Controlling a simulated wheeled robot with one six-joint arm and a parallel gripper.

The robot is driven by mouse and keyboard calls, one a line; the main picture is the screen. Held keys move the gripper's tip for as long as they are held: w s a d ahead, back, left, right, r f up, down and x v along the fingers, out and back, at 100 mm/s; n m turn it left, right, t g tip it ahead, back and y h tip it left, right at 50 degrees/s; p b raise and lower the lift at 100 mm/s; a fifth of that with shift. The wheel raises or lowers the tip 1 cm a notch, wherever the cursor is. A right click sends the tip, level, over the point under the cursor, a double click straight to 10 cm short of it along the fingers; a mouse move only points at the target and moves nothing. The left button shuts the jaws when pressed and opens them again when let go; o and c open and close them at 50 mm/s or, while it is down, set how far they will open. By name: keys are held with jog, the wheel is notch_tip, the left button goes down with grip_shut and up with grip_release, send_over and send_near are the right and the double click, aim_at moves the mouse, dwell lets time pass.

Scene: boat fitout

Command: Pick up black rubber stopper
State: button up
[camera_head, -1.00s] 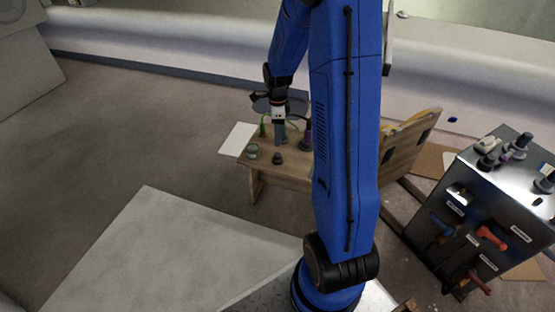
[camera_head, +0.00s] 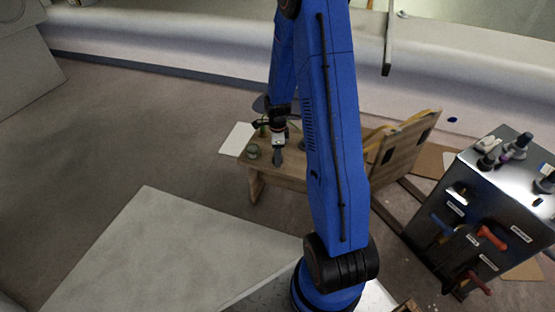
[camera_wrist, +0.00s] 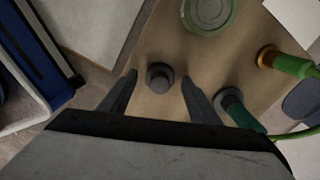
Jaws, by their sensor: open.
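The black rubber stopper (camera_wrist: 160,77) stands on the wooden bench (camera_wrist: 148,110), seen from above in the wrist view. It is a small dark round piece with a narrower top. My gripper (camera_wrist: 158,80) is open, with one dark finger on each side of the stopper and a gap showing on both sides. In the head view my gripper (camera_head: 277,160) points down over the front part of the wooden bench (camera_head: 290,176). There the stopper is hidden by the gripper or too small to tell apart.
A greenish glass jar (camera_wrist: 208,12), a brass-ended green item (camera_wrist: 285,62) and a dark green-handled item (camera_wrist: 238,108) stand close by on the bench. In the head view, a metal cabinet (camera_head: 440,200) with tools stands at right.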

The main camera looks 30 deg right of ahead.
jog(key=shift+f, duration=0.4)
jog(key=c, duration=1.2)
jog(key=shift+o, duration=0.4)
notch_tip(320, 180, up, 10)
jog(key=shift+f, duration=0.25)
jog(key=shift+r, duration=0.3)
